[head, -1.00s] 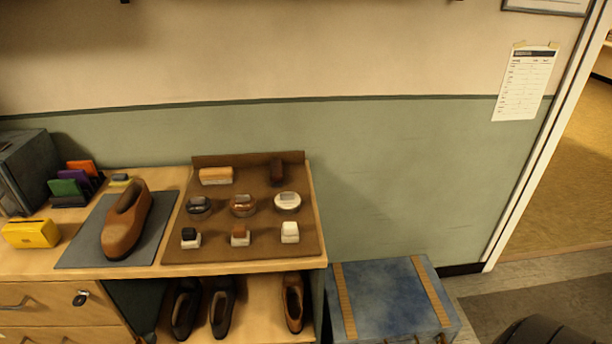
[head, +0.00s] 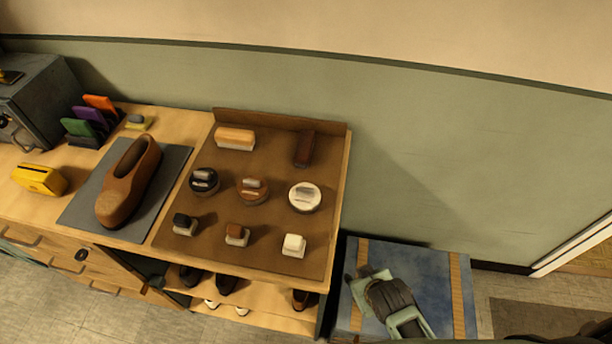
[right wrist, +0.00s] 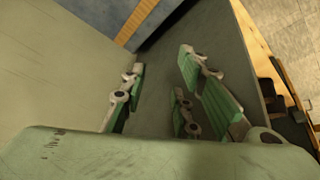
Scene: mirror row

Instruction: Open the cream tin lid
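The cream tin (head: 305,197), round with a white lid and a raised grip on top, stands at the right end of the row of tins on the brown mat (head: 262,212). Its lid looks seated on it. My right gripper (head: 372,283) is over the blue trunk, to the right of the table and apart from the tin. In the right wrist view its green-padded fingers (right wrist: 168,98) are spread with nothing between them. The tin does not show in that view. My left gripper is not in view.
A black-lidded tin (head: 204,181) and a brown-lidded tin (head: 252,190) stand left of the cream tin. Brushes surround the row, including a white one (head: 294,245) in front. A brown shoe (head: 130,182) sits on a grey mat. The blue trunk (head: 432,272) stands beside the table.

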